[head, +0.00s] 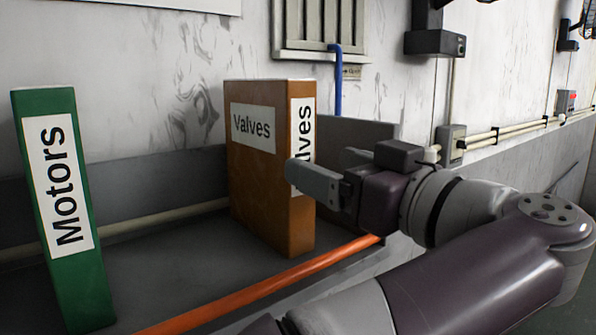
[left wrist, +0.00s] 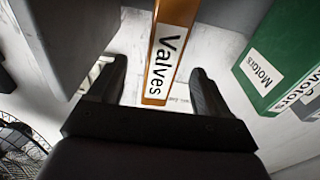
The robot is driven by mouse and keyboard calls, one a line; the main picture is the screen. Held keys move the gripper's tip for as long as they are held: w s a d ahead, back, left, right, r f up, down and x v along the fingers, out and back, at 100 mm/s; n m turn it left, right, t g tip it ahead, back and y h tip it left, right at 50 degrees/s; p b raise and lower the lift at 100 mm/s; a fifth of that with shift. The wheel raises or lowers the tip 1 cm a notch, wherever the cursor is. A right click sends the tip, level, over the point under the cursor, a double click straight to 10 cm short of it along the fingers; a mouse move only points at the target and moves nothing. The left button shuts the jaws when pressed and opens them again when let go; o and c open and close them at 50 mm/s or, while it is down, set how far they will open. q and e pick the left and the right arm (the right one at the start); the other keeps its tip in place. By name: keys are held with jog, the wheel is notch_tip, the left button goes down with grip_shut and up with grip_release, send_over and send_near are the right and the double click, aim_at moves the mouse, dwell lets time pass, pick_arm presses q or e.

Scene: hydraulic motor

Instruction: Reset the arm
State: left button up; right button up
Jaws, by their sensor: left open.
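The left gripper (head: 318,164) is open and empty beside an orange-brown binder (head: 258,185) labelled "Valves". In the head view its near finger covers part of the binder's spine label. In the left wrist view the two fingers (left wrist: 158,78) are spread apart, and the Valves binder (left wrist: 166,50) shows in the gap between them. I cannot tell how far the fingers reach past the spine. The binder stands upright on a grey shelf (head: 165,275). The right gripper is not in view.
A green binder (head: 80,270) labelled "Motors" stands at the left of the shelf, with free room between it and the Valves binder. An orange bar (head: 265,285) runs along the shelf's front edge. A wall (head: 150,60) with conduits and boxes (head: 452,145) is behind.

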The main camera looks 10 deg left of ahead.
pick_arm(q)
jog(key=v, duration=0.3)
jog(key=shift+s, duration=0.1)
